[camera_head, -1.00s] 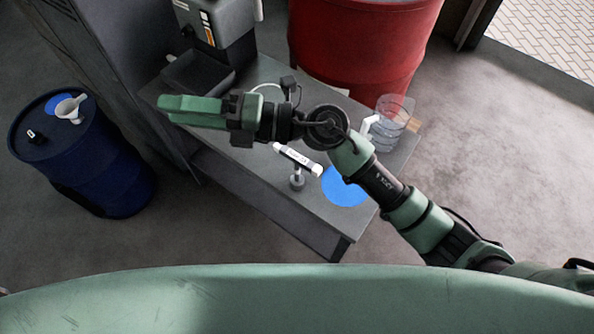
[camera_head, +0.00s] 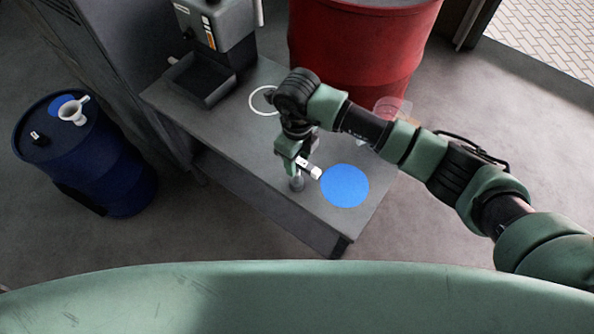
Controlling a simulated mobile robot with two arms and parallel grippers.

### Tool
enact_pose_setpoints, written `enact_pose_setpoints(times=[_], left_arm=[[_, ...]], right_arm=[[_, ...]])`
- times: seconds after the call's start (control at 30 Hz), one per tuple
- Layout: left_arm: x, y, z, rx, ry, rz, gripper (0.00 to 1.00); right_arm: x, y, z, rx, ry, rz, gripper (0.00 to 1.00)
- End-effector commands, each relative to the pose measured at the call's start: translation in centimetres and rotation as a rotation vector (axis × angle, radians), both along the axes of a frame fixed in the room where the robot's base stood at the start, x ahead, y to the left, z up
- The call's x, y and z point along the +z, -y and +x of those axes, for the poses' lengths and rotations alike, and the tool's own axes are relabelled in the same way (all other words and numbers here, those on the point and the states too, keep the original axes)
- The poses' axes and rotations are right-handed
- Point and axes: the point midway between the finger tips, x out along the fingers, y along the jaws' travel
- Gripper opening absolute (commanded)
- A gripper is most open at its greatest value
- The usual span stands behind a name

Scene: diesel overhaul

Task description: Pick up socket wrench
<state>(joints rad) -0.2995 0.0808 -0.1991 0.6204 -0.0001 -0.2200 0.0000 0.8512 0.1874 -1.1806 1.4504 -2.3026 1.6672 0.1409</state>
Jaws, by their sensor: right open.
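The socket wrench (camera_head: 314,172) is on the grey metal table (camera_head: 250,185). Its white handle end sticks out to the right, and its grey socket end (camera_head: 297,184) shows below. My right gripper (camera_head: 294,166) points down at the wrench handle, with its green fingers open around or just above it. The fingers hide the left part of the handle. I cannot tell whether they touch it. My left gripper is not in view.
A flat blue disc (camera_head: 345,186) lies right of the wrench. A white ring (camera_head: 264,101) and a dark tray (camera_head: 203,83) are farther back. A clear container (camera_head: 392,107) is partly behind my arm. A red barrel (camera_head: 365,45) and a blue barrel (camera_head: 95,165) stand beside the table.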

Motion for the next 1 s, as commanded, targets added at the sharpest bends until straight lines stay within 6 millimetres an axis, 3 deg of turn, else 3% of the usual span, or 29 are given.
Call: enact_pose_setpoints(times=[0.03, 0.2, 0.47, 0.6, 0.63, 1.0], left_arm=[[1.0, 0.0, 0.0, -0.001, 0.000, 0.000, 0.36], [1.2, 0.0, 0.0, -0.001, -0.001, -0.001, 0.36], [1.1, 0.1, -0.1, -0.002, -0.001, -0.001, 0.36], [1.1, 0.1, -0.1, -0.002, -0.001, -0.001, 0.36], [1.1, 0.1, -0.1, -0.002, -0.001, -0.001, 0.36], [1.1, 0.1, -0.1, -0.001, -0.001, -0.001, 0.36]], right_arm=[[-0.5, -0.1, -0.2, -0.002, -0.006, 0.000, 0.44], [-2.6, -0.2, -0.1, -0.001, -0.002, 0.003, 0.44], [-3.0, -0.1, 0.0, 0.001, 0.000, 0.003, 0.44], [-2.9, -0.2, 0.0, 0.000, 0.000, 0.003, 0.05], [-2.9, -0.2, 0.0, 0.000, 0.000, 0.003, 0.00], [-2.9, -0.2, 0.0, 0.000, 0.000, 0.004, 0.00]])
